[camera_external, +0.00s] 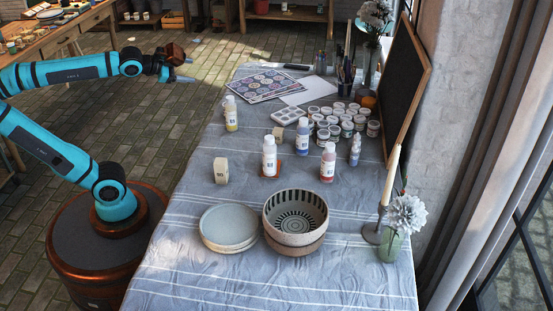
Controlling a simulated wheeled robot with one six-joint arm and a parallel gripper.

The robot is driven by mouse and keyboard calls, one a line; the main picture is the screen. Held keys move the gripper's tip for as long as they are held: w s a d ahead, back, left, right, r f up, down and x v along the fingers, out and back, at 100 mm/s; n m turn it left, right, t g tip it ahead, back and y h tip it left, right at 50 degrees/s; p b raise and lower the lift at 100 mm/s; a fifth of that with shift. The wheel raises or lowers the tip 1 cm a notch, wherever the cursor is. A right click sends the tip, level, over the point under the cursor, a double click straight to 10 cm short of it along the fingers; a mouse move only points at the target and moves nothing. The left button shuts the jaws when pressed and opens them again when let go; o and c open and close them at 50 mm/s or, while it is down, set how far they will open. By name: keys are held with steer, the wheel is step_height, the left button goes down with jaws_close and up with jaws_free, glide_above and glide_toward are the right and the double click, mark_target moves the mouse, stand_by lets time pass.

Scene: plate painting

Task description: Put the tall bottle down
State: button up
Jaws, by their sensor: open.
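A tall white bottle (269,156) stands upright on a small reddish-brown square base (278,170) near the middle of the table. It looks the tallest of the bottles. My gripper (187,71) is open and empty, at the upper left, beyond the table's left edge in the picture. It is well apart from the bottle. Other upright bottles are a yellow one (231,114), a blue one (302,138), a pink one (328,162) and a slim blue one (355,150).
A block (221,170) marked 50 stands left of the tall bottle. Plates (228,226), a striped bowl (273,221), a candlestick (374,234) and a flower vase (390,247) stand in front. Paint jars (373,128) crowd behind. The table's (180,215) left edge is clear.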

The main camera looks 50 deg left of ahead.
steer(key=s+a+r+n+t+y, duration=0.2)
steer(key=s+a+r+n+t, duration=0.2)
steer(key=s+a+r+n, duration=0.2)
steer(key=a+r+n, duration=0.1)
steer(key=a+n, duration=0.1)
steer(key=n, duration=0.1)
steer(key=shift+s+a, duration=0.25)
steer(key=shift+s, duration=0.05)
